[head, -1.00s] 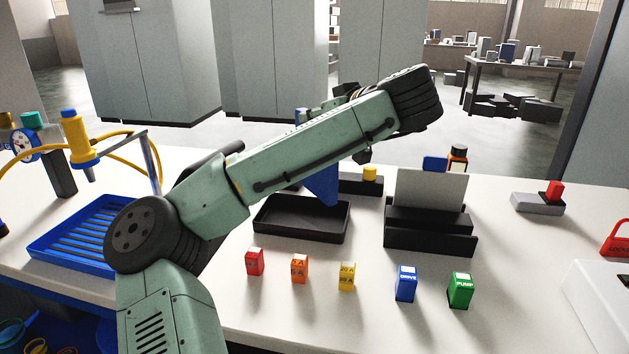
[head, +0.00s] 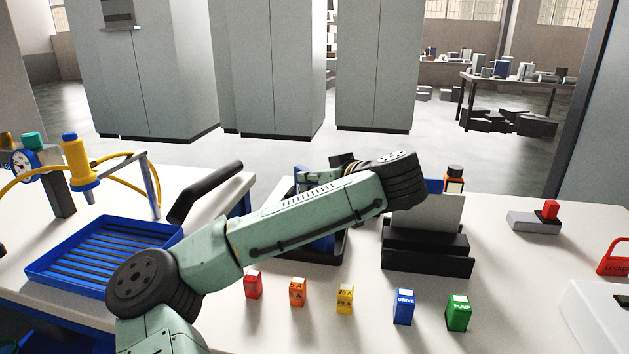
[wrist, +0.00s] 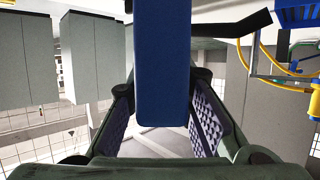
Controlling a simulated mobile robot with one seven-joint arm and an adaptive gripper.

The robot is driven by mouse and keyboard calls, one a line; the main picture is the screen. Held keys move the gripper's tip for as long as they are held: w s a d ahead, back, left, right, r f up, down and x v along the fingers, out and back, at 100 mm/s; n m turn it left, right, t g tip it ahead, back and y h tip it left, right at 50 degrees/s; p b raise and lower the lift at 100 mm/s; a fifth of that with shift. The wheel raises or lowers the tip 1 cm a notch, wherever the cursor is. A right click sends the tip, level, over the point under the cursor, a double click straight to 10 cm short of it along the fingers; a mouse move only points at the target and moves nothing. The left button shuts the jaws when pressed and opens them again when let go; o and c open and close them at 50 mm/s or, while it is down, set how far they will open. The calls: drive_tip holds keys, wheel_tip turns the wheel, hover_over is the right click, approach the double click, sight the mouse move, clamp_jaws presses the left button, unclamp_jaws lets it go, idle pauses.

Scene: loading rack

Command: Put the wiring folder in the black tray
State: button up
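A blue folder, seemingly the wiring folder (head: 322,244), shows in the head view below my forearm, with another blue part above it. It stands upright over or in the black tray (head: 332,260); my arm hides much of both, so I cannot tell whether it touches the tray floor. In the wrist view the blue folder (wrist: 162,65) fills the gap between the two fingers of my gripper (wrist: 161,85), which look closed on its sides. In the head view the gripper is mostly hidden behind my arm.
A black stand (head: 427,262) holding a grey panel (head: 428,214) is right of the tray. Several coloured blocks, including a red one (head: 253,285) and a blue one (head: 404,307), line the front. A blue slatted tray (head: 95,255) is at left.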

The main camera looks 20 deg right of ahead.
drive_tip(key=o, duration=0.5)
drive_tip(key=shift+c, duration=0.2)
drive_tip(key=shift+r+p, duration=0.3)
drive_tip(key=b+v, duration=0.4)
drive_tip(key=v, duration=0.8)
